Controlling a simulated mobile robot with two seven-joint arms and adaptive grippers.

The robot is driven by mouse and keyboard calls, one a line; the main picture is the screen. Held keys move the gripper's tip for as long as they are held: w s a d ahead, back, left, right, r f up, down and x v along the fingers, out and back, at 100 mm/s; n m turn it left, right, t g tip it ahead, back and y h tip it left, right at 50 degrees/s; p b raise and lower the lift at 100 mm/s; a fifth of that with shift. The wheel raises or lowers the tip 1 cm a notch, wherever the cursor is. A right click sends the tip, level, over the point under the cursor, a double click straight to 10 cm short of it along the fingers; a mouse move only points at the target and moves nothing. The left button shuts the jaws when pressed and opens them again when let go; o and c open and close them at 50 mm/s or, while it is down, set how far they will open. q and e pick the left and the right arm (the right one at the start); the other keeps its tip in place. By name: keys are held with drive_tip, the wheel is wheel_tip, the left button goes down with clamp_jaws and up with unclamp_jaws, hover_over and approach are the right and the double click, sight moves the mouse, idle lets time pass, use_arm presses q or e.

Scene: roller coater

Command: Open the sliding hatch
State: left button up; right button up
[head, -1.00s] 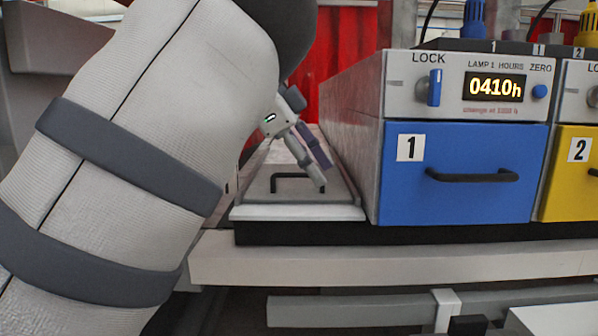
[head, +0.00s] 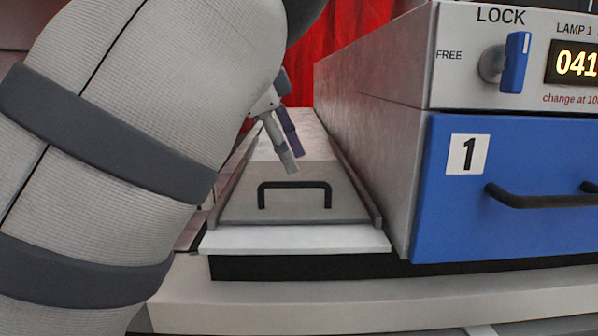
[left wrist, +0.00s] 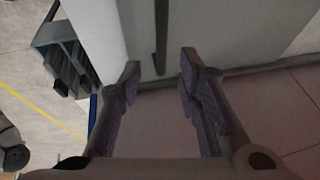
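The sliding hatch (head: 290,214) is a grey flat panel between two side rails, left of the blue drawer. A black bar handle (head: 294,185) stands near its front edge. My left gripper (head: 292,160) hangs over the panel just behind the handle in the head view, its fingers pointing down. In the left wrist view the fingers (left wrist: 158,72) are apart with nothing between the tips. A dark bar (left wrist: 161,40), apparently the handle, lies ahead of the gap, and contact is not visible. My right gripper is not in view.
The blue drawer (head: 440,215) marked 1 and its housing (head: 375,130) stand close on the right. The LOCK knob (head: 515,62) sits above the drawer. A white ledge (head: 295,240) runs in front of the hatch. A red curtain (head: 350,40) hangs behind.

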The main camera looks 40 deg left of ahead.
sight(298, 183)
use_arm(q)
drive_tip(key=x, duration=0.4)
drive_tip(key=shift+w+f, duration=0.1)
drive_tip(key=shift+f, duration=0.15)
clamp_jaws()
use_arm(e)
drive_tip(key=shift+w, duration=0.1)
